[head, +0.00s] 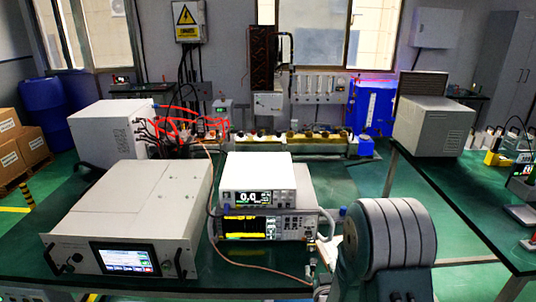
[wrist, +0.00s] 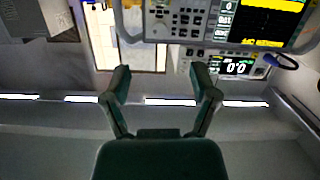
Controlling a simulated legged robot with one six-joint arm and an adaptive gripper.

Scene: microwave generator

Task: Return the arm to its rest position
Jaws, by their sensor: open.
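My gripper (wrist: 161,76) shows in the wrist view with its two dark green fingers spread apart and nothing between them. That view looks upside down, with the instruments along its top edge and the wall and ceiling lights below. In the head view my arm, a dark grey ribbed link, stands at the lower right in front of the green bench. My fingers are not visible there. The stacked instruments (head: 262,195), with a "0.0" display, stand left of my arm. They also show at the top of the wrist view (wrist: 190,18), apart from the fingers.
A large grey unit with a touchscreen (head: 140,215) sits on the left of the green bench. A pink cable (head: 262,268) runs along the bench front. A grey box (head: 435,125) stands on the right bench (head: 450,195). Green floor lies between the benches.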

